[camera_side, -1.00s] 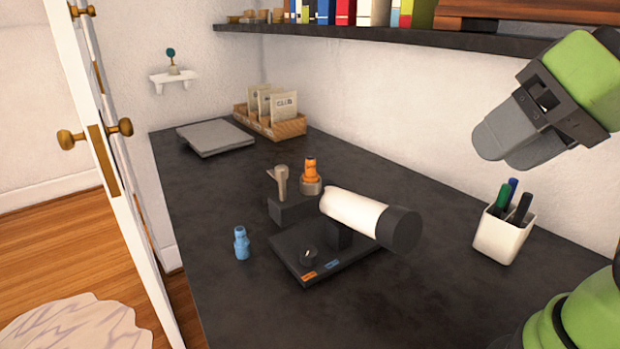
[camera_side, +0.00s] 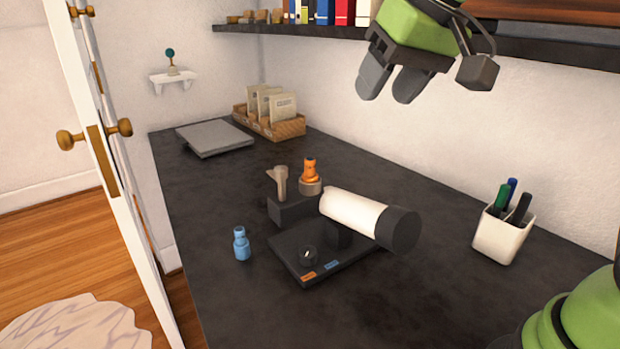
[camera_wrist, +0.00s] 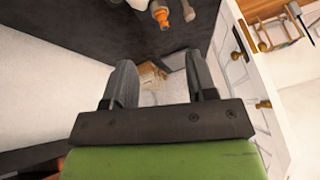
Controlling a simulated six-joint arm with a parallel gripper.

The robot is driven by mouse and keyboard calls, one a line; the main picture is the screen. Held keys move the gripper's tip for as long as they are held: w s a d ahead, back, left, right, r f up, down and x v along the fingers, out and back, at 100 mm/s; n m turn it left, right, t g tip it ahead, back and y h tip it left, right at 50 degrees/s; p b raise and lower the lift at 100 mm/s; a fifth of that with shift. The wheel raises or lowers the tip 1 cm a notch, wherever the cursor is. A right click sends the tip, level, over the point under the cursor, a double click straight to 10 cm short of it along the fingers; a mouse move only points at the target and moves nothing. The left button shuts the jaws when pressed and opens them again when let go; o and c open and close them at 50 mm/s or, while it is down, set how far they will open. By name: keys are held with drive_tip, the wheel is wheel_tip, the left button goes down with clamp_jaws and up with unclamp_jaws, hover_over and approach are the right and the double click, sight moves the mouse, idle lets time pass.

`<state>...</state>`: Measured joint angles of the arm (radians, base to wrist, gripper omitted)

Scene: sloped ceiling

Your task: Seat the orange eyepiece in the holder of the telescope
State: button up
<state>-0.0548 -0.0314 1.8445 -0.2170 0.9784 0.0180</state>
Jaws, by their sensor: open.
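The orange eyepiece (camera_side: 310,170) stands upright in a grey-brown collar (camera_side: 311,188) by the rear end of the telescope's white tube (camera_side: 350,212). I cannot tell how deep it sits. It also shows at the top of the wrist view (camera_wrist: 161,16). A grey-brown angled tube (camera_side: 281,182) rises beside it from a dark block (camera_side: 290,208). The telescope stands on a black base (camera_side: 340,262) with a dial (camera_side: 308,256) and orange and blue labels. My gripper (camera_side: 387,94) is open and empty, high above the table and well away from the eyepiece.
A blue eyepiece (camera_side: 241,245) stands on the dark table left of the base. A white pen cup (camera_side: 504,236) is at the right. A wooden box of packets (camera_side: 278,127) and a grey slab (camera_side: 214,139) lie at the back. A shelf (camera_side: 300,31) runs along the wall.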

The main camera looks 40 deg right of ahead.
drive_tip(key=g+h, duration=0.1)
approach(310, 160)
drive_tip(key=shift+n, duration=0.5)
drive_tip(key=x, duration=0.4)
drive_tip(key=shift+w+a, duration=0.2)
drive_tip(key=shift+w, duration=0.1)
drive_tip(key=shift+s+d+x, duration=0.15)
drive_tip(key=shift+x, duration=1.45)
drive_tip(key=shift+s+d+x, duration=0.1)
drive_tip(key=shift+d+x, duration=0.1)
drive_tip(key=shift+x, duration=1.35)
clamp_jaws()
